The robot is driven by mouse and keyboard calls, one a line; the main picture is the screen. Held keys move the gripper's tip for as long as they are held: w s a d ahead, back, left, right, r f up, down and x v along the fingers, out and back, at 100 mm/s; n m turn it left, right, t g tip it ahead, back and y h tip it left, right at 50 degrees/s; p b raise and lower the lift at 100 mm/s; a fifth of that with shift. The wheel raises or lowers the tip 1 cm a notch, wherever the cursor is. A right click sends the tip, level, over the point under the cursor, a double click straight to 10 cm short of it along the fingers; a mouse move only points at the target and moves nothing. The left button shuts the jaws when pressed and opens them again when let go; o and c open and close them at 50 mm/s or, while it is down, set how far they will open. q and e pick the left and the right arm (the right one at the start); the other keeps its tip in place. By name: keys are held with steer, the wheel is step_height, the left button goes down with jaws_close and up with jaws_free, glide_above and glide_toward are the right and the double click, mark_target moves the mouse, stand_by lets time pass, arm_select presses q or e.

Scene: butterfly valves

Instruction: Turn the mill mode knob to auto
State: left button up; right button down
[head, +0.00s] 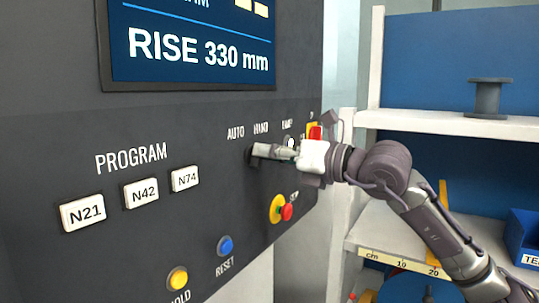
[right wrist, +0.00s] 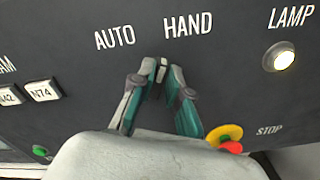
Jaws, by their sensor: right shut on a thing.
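The mill mode knob (right wrist: 162,70) is on the dark control panel, just below and between the AUTO and HAND labels. Only a small light part of it shows between the fingers, so I cannot tell for sure which label it points to. My right gripper (right wrist: 161,80) is shut on the knob, one finger on each side. In the head view my right gripper (head: 256,152) reaches the panel from the right, under the AUTO and HAND labels, and largely covers the knob. My left gripper is not in view.
The lit lamp (right wrist: 279,56) is right of HAND. The red stop button (head: 286,211) on its yellow base is below my right gripper. Program buttons (head: 141,193), a blue reset button (head: 225,246) and a yellow button (head: 177,279) are lower left. A shelf (head: 440,122) stands right.

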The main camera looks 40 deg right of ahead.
steer(key=n+b, duration=0.1)
steer(key=n, duration=0.6)
steer(key=n+b, duration=0.1)
steer(key=n, duration=0.2)
steer(key=shift+s+a+n+b, duration=0.15)
steer(key=shift+a+n+b, duration=0.2)
steer(key=shift+a+n, duration=0.05)
steer(key=shift+n, duration=0.3)
steer(key=c, duration=1.1)
jaws_free()
steer(key=shift+c, duration=0.2)
steer(key=shift+f, duration=0.1)
